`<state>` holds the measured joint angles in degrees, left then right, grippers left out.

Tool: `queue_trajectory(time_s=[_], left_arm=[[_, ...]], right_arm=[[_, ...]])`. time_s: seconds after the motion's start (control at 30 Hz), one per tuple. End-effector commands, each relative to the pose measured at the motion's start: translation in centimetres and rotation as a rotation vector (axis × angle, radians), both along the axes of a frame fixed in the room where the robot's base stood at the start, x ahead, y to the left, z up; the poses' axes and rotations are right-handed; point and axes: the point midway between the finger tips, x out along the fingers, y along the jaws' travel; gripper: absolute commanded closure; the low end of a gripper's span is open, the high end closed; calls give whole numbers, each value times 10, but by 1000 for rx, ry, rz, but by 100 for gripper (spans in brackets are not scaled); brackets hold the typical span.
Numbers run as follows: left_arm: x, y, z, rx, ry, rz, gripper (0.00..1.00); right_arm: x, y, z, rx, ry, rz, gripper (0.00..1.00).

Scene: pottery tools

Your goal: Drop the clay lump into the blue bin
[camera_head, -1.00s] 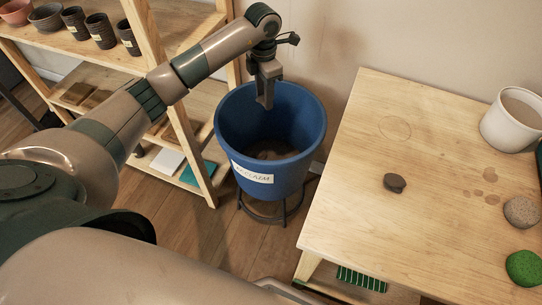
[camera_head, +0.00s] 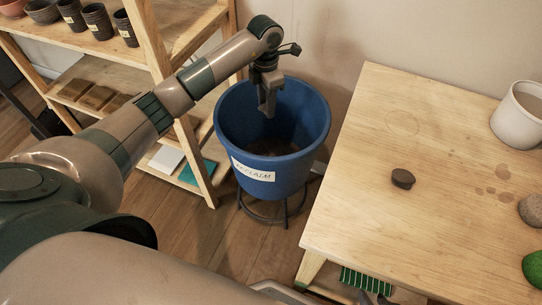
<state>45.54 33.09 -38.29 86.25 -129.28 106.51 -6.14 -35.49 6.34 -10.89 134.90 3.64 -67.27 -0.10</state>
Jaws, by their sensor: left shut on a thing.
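The blue bin (camera_head: 231,135), with a white label, stands open on a low dark stand between the shelf and the table. My left gripper (camera_head: 268,113) points down over the bin's mouth, with its tips below the rim line in the picture. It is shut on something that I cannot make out. A small dark brown lump (camera_head: 403,179) lies on the wooden table (camera_head: 400,235), apart from the gripper; I cannot tell whether it is the clay lump. The bin's floor shows brownish, unclear contents. My right gripper is not in view.
A wooden shelf (camera_head: 188,150) with dark pots stands left of the bin, close to my left arm. A white pot (camera_head: 517,118), a grey stone-like lump (camera_head: 533,210) and a green round thing (camera_head: 535,268) are at the table's right. The table's middle is mostly clear.

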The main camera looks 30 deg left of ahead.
Motion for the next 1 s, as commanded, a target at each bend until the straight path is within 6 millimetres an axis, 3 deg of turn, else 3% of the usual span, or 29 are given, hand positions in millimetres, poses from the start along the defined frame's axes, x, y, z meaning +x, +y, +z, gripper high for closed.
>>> queue_trajectory(time_s=[0.27, 0.3, 0.4, 0.77, 1.0], left_arm=[[0, 0, -1, 0, 0, 0, 89], [0, 0, -1, 0, 0, 0, 64], [0, 0, -1, 0, 0, 0, 45], [0, 0, 1, 0, 0, 0, 45], [1, 0, 19, 0, -2, 0, 45]], right_arm=[[1, 1, 1, 3, -5, 1, 69], [0, 1, 1, 3, -5, 1, 69], [0, 1, 0, 3, -5, 1, 69], [0, 1, 1, 3, -3, 0, 69], [0, 0, 1, 0, 0, 0, 69]])
